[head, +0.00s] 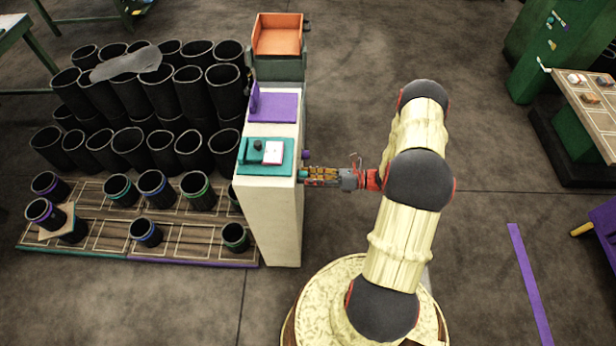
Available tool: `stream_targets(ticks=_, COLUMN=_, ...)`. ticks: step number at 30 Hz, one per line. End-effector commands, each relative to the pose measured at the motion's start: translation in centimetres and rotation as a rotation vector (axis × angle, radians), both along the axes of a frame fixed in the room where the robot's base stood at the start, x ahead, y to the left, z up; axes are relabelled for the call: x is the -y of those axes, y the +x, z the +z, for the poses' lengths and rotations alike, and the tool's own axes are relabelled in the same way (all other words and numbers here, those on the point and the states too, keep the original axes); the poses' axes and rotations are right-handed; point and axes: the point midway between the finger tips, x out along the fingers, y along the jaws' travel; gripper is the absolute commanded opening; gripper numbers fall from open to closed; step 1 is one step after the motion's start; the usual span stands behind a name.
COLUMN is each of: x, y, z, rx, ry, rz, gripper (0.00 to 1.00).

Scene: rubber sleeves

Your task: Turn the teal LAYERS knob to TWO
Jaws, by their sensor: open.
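The teal LAYERS knob cannot be made out in the head view; neither can its markings. My gripper (308,177) reaches left to the right face of the cream cabinet (284,215). Its fingers are open, with the tips at or very near that face, just below its top edge. Whether they touch anything is too small to tell. A small purple knob (306,155) sticks out of the same face, just beyond my gripper. The part of the face right behind my fingertips is hidden.
Black sleeves (135,100) crowd the left. A green cabinet (540,45) stands far right.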

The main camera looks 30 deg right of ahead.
Motion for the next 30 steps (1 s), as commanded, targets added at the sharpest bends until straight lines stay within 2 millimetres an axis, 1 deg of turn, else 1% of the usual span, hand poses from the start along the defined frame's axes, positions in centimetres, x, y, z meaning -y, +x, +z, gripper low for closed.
stream_targets(ticks=5, x=0.7, y=-0.5, z=0.0, rx=0.0, ry=-0.001, rz=-0.001, gripper=0.49)
stream_targets(ticks=8, x=1.9, y=-1.3, z=0.1, rx=0.0, ry=0.0, rz=-0.004, gripper=0.49)
stream_targets(ticks=15, x=5.8, y=-4.3, z=0.4, rx=0.0, ry=-0.001, rz=-0.004, gripper=0.49)
stream_targets(ticks=21, x=8.3, y=-6.3, z=0.5, rx=0.0, ry=0.0, rz=-0.002, gripper=0.49)
stream_targets(ticks=24, x=9.1, y=-6.9, z=0.6, rx=0.0, ry=0.0, rz=-0.002, gripper=0.49)
stream_targets(ticks=30, x=9.6, y=-7.3, z=0.7, rx=0.0, ry=0.0, rz=0.0, gripper=0.49)
